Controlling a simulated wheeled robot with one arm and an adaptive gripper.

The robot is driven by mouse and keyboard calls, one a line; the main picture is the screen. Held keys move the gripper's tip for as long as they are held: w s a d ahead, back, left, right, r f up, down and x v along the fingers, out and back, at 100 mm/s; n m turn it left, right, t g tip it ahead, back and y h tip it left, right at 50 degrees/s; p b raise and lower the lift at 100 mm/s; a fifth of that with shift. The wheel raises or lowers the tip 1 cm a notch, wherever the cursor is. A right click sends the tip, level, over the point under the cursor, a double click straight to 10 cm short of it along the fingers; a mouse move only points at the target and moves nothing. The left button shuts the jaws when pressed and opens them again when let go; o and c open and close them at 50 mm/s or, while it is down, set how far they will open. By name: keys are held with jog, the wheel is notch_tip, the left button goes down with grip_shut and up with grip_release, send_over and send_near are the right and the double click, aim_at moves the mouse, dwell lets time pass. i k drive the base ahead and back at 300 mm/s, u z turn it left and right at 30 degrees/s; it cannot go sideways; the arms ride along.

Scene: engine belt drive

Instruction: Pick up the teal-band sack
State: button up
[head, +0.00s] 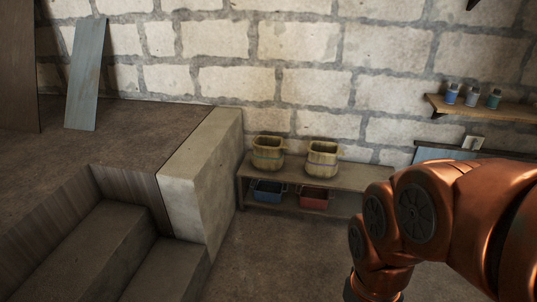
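Two open-topped, straw-coloured sacks stand upright on the top of a low wooden bench (345,176) against the wall in the head view. The left sack (267,154) seems to carry a thin teal band around its middle. The right sack (321,159) has a band whose colour I cannot make out clearly. Nothing is touching either sack. My orange arm fills the lower right, to the right of and nearer than the sacks. My gripper is outside the picture.
A blue bin (267,191) and a red bin (314,198) sit on the bench's lower shelf. A concrete block wall (197,180) with steps rises left of the bench. A wall shelf (500,113) with small jars hangs at right. Floor before the bench is clear.

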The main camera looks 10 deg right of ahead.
aim_at(267, 156)
jog(key=z, duration=0.5)
jog(key=i, duration=1)
jog(key=z, duration=0.4)
jog(key=i, duration=1.4)
jog(key=u, duration=1.35)
jog(key=i, duration=0.85)
jog(key=u, duration=0.9)
